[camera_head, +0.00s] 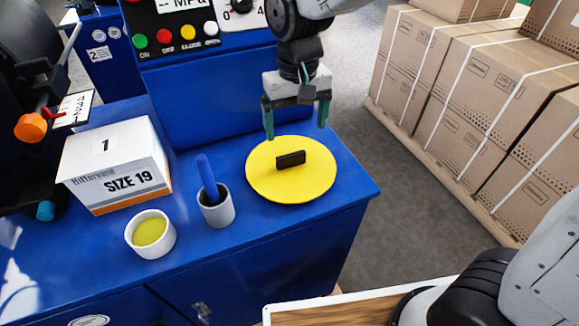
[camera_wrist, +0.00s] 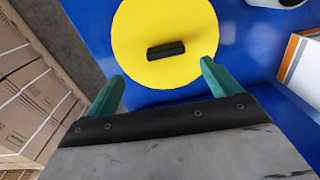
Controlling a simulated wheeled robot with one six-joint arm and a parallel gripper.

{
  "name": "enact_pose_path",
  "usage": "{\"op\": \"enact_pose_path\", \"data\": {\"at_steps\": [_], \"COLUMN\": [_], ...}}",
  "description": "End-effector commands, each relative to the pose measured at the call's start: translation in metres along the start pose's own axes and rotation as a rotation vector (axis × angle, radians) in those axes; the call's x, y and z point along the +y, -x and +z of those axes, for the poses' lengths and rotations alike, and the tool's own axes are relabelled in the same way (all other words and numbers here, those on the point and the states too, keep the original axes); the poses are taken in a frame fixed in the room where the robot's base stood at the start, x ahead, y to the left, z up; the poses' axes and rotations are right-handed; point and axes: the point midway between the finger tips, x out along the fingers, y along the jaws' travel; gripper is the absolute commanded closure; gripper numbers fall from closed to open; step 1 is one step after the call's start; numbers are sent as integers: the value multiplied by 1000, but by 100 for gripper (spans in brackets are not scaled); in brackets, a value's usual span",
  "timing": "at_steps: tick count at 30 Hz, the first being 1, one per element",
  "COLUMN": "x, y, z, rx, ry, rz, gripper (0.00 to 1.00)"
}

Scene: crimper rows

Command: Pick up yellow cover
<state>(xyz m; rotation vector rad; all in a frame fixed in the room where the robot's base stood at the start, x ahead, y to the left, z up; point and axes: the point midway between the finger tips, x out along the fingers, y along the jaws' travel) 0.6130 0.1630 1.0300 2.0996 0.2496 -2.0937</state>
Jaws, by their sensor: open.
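The yellow cover (camera_head: 264,178) is a flat round disc with a black bar handle (camera_head: 290,159) on top. It lies on the blue bench top near its right corner. It also shows in the wrist view (camera_wrist: 190,25), with the black handle (camera_wrist: 166,50) near its middle. My gripper (camera_head: 297,122) is open and empty, with green fingers pointing down, above the far side of the cover. In the wrist view the fingertips (camera_wrist: 164,70) show at the cover's near edge, on either side of the handle's line, apart from the handle.
Left of the cover stand a grey cup (camera_head: 217,212) with a blue stick, a white pot (camera_head: 150,238) with yellow-green contents, and a white SIZE 19 box (camera_head: 112,160). A blue control panel (camera_head: 205,95) rises behind. Strapped cartons (camera_head: 480,100) stand across the floor at right.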

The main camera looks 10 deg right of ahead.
Motion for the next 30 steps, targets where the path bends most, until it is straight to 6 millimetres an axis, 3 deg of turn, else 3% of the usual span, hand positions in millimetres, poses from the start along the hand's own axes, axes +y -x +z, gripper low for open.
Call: {"op": "enact_pose_path", "data": {"at_steps": [4,19,29,30], "x": [-10,-9,-9,-9], "y": [-13,-78,-85,-85], "z": [-6,-6,-6,-6], "rx": [-5,-6,-3,-3], "ry": [10,10,9,9], "rz": [1,1,1,1], "gripper": [11,11,11,22]}}
